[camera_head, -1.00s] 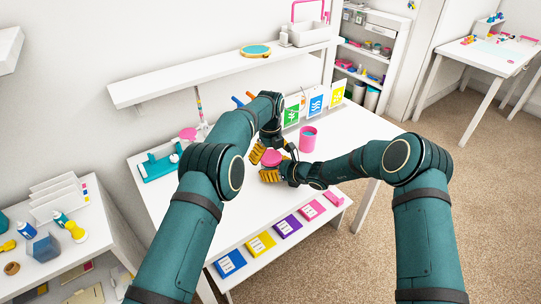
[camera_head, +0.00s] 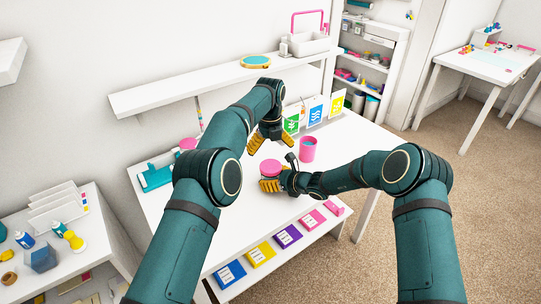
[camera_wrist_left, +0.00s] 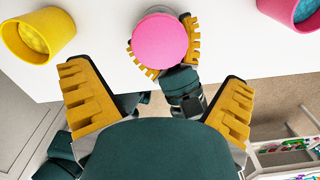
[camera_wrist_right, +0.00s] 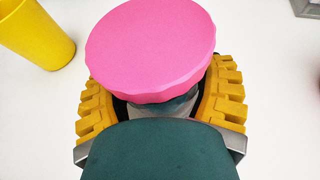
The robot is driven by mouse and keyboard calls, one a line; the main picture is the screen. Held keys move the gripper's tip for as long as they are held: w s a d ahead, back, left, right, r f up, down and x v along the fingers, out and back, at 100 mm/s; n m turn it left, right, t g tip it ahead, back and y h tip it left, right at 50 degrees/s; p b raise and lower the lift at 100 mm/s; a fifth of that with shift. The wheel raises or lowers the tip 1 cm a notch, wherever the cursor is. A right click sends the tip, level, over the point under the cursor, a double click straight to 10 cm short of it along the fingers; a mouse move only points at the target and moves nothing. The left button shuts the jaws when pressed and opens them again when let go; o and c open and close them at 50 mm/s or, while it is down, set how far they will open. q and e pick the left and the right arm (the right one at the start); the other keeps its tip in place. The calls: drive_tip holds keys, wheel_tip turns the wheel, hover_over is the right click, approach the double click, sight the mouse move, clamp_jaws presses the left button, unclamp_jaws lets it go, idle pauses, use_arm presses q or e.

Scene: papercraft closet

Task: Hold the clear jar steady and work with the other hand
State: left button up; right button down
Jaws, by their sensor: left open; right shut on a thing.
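The jar has a round pink lid (camera_head: 270,167) on top, which also shows in the left wrist view (camera_wrist_left: 160,40) and the right wrist view (camera_wrist_right: 150,45). Little of the jar body (camera_wrist_right: 165,107) shows below the lid. My right gripper (camera_head: 271,185) is shut around the jar from the sides, with its yellow fingers below the lid. The jar looks upright at the table. My left gripper (camera_head: 268,139) is open and empty above and behind the jar, apart from the lid. Its two spread fingers frame the left wrist view.
A pink cup (camera_head: 308,149) stands right of the jar. A yellow cup (camera_wrist_left: 38,38) shows in the left wrist view. Upright coloured cards (camera_head: 315,111) stand at the back. A teal tool (camera_head: 157,175) lies at the table's left. Coloured boxes (camera_head: 260,253) line the lower front shelf.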

sight(271, 166)
use_arm(q)
drive_tip(key=shift+r+m, duration=0.3)
drive_tip(key=shift+r, duration=0.05)
drive_tip(key=shift+f, duration=3.85)
drive_tip(key=c, duration=1.3)
drive_tip(key=shift+n, duration=1.6)
